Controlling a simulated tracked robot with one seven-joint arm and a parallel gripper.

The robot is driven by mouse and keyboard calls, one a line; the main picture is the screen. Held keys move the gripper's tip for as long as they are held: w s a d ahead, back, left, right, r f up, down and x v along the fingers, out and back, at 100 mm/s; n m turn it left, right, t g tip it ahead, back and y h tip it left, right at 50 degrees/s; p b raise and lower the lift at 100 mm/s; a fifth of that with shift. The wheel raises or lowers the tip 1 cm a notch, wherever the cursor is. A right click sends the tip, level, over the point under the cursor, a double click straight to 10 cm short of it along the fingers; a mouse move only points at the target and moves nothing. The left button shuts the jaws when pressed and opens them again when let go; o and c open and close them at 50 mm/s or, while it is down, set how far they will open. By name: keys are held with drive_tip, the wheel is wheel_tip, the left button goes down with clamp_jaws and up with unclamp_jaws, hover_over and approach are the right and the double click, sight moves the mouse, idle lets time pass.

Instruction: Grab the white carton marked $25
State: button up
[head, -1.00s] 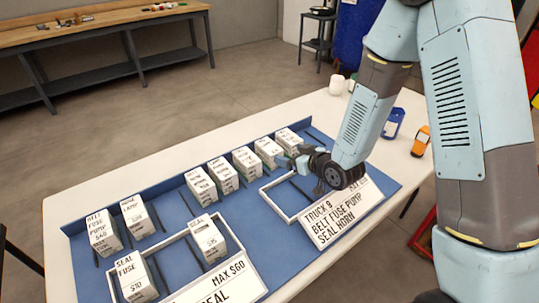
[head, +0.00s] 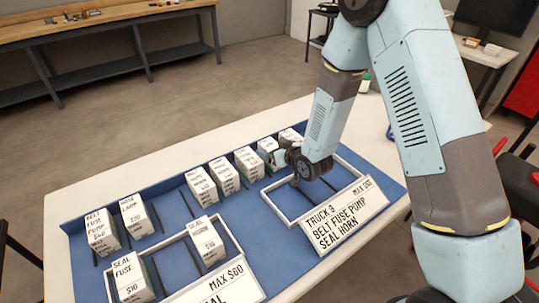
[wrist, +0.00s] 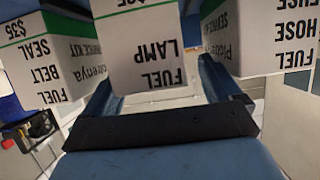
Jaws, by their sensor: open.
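I cannot clearly read $25 on any carton. In the wrist view, a white carton marked FUEL LAMP (wrist: 140,50) stands between the open fingers of my gripper (wrist: 158,88); its price is cut off at the top edge. My gripper shows no clear grip on it. A carton marked FUEL BELT SEAL (wrist: 40,60), priced about $35, is on the left, and one marked FUEL HOSE (wrist: 295,40) is on the right. In the head view, my gripper (head: 280,158) is low by the right end of the back row, partly hiding the cartons there.
The back row holds several white cartons (head: 223,175) in a blue tray (head: 170,200). More cartons (head: 102,232) stand at the left. A white-framed box marked TRUCK 9 (head: 345,215) lies in front of my gripper, and another frame (head: 215,290) is at front left.

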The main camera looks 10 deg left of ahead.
drive_tip(key=shift+w+a+f, duration=0.3)
drive_tip(key=shift+w+a, duration=0.05)
drive_tip(key=shift+w, duration=0.15)
drive_tip(key=shift+w+f, duration=0.15)
drive_tip(key=shift+w, duration=0.3)
drive_tip(key=shift+s+a, duration=0.15)
drive_tip(key=c, duration=1.3)
